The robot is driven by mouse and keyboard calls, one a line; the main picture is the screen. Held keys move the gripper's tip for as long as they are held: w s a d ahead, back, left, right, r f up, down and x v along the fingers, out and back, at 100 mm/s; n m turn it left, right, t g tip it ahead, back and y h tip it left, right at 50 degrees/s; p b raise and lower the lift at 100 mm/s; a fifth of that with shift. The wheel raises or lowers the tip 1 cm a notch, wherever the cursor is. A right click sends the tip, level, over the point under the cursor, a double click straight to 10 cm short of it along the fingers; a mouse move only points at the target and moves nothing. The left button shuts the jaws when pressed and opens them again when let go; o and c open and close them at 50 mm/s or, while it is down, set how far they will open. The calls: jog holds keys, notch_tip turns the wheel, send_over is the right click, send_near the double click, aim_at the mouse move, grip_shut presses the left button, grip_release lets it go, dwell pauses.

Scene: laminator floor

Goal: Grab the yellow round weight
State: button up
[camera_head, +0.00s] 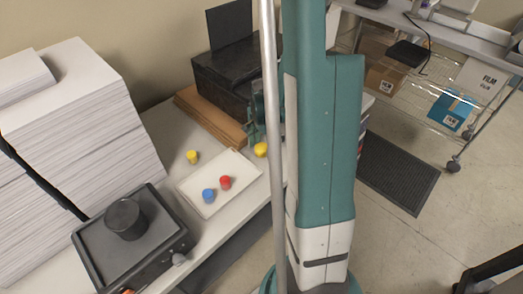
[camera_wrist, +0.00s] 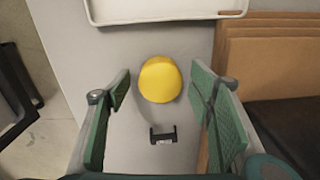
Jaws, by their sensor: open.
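In the wrist view a yellow round weight (camera_wrist: 160,80) sits on the pale tabletop, framed between the tips of my gripper (camera_wrist: 160,84). The green finger pads are apart, one on each side of it, with visible gaps. How far the tips are above the table is hard to tell. In the head view this weight (camera_head: 261,149) shows beside the tray's right end, partly cut off by my pole. My gripper (camera_head: 254,120) is just above it, largely hidden behind my body. A second yellow piece (camera_head: 192,157) stands left of the tray.
A white tray (camera_head: 190,184) holds a blue piece (camera_head: 208,195) and a red piece (camera_head: 225,182). Brown boards (camera_head: 205,113) and a black box (camera_head: 222,80) lie behind. A black device (camera_head: 145,250) and paper stacks (camera_head: 75,120) fill the left.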

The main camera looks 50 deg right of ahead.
aim_at(262, 146)
jog(key=shift+f, duration=0.4)
dwell(0.3)
jog(key=c, duration=1.1)
jog(key=shift+c, duration=0.2)
jog(key=shift+r, duration=0.1)
jog(key=shift+r, duration=4.9)
